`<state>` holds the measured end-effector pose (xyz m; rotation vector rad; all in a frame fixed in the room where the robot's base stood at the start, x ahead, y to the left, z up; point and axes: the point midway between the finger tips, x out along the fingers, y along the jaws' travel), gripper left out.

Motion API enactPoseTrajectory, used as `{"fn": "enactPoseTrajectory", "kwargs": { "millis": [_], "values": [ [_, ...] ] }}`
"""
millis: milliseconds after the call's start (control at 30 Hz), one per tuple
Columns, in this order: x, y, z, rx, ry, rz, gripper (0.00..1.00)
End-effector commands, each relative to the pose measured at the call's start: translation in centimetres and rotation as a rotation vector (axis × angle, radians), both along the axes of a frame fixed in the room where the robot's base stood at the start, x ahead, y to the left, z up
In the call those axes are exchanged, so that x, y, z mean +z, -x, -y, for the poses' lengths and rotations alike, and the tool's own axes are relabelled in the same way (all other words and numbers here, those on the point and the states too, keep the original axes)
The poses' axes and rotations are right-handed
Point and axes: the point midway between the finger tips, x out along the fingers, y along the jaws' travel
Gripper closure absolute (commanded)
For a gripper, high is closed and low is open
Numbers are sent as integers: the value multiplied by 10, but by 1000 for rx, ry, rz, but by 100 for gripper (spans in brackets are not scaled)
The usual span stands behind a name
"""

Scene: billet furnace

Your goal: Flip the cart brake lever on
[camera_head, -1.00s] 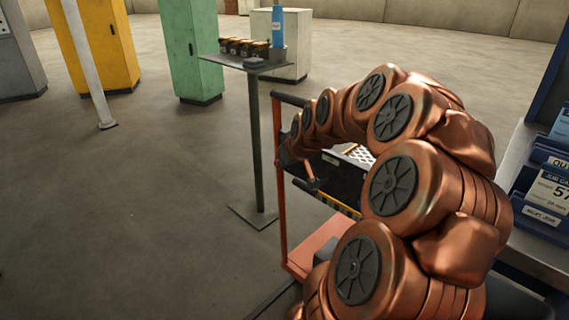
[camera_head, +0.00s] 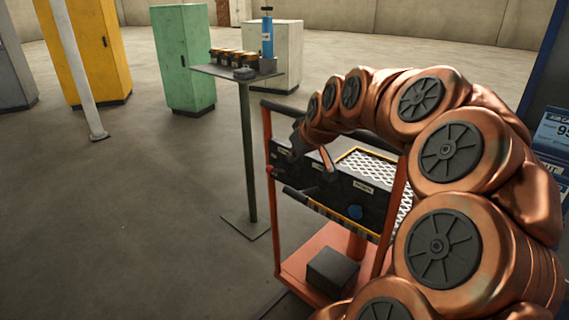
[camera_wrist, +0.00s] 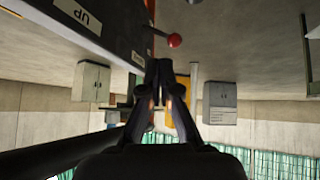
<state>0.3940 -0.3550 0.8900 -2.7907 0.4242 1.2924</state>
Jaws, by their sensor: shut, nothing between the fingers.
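The cart (camera_head: 306,259) has an orange frame and carries a dark box (camera_head: 375,198) with small labels. A small red knob (camera_head: 270,169) shows at the box's left end. In the wrist view a red ball knob (camera_wrist: 174,40) on a dark stem sticks out from a dark labelled panel (camera_wrist: 115,25), probably the brake lever. My gripper (camera_wrist: 159,66) is shut and empty, its tips a little below the knob in the picture and apart from it.
A stand (camera_head: 246,150) with a blue bottle (camera_head: 267,40) and several small boxes is behind the cart. Green (camera_head: 184,60) and yellow (camera_head: 92,50) cabinets and a pale post (camera_head: 72,65) stand farther back. Floor at left is clear. Blue bins (camera_head: 550,180) are at right.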

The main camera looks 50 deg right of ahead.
Motion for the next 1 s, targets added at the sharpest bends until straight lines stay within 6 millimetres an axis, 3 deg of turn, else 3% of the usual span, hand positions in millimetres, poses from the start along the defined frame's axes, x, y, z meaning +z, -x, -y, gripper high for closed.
{"fn": "enactPoseTrajectory", "kwargs": {
  "millis": [100, 300, 733, 867, 1000],
  "values": [
    [17, 13, 0, -1, 1, 2, 100],
    [34, 25, 0, -1, 1, 3, 100],
    [34, 25, -9, 12, -7, -9, 100],
    [20, 11, -47, 65, -41, -58, 100],
    [-8, 1, -122, 154, -105, -166, 100]
  ]
}}
